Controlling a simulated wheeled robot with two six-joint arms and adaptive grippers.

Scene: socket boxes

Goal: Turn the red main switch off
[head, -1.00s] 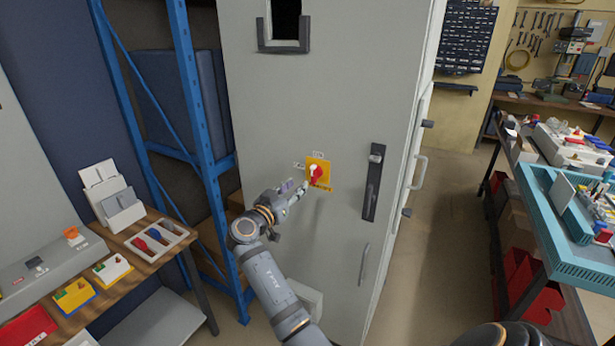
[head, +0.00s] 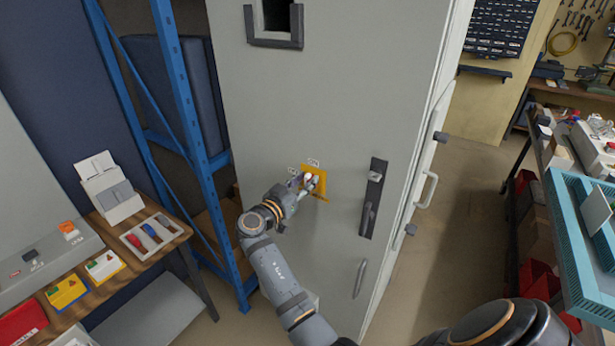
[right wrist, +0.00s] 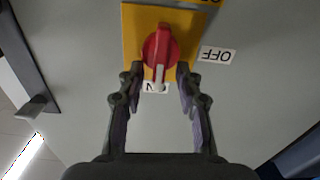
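The red main switch (right wrist: 160,47) is a round knob with a white-tipped handle on a yellow plate (right wrist: 136,30). In the right wrist view the handle points at the ON label (right wrist: 150,87), partly hidden behind it; the OFF label (right wrist: 217,55) is to the right, upside down. My right gripper (right wrist: 159,73) is open, its fingertips on either side of the handle tip with a gap on both sides. In the head view my right gripper (head: 311,181) covers most of the knob; the yellow plate (head: 319,169) shows around it. My left gripper is out of view.
The plate sits on a grey cabinet door (head: 270,110) with a black latch handle (head: 371,200) to its right. A blue rack (head: 185,100) stands left of it. A wooden table (head: 120,262) with socket boxes is at left, a teal tray (head: 580,240) at right.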

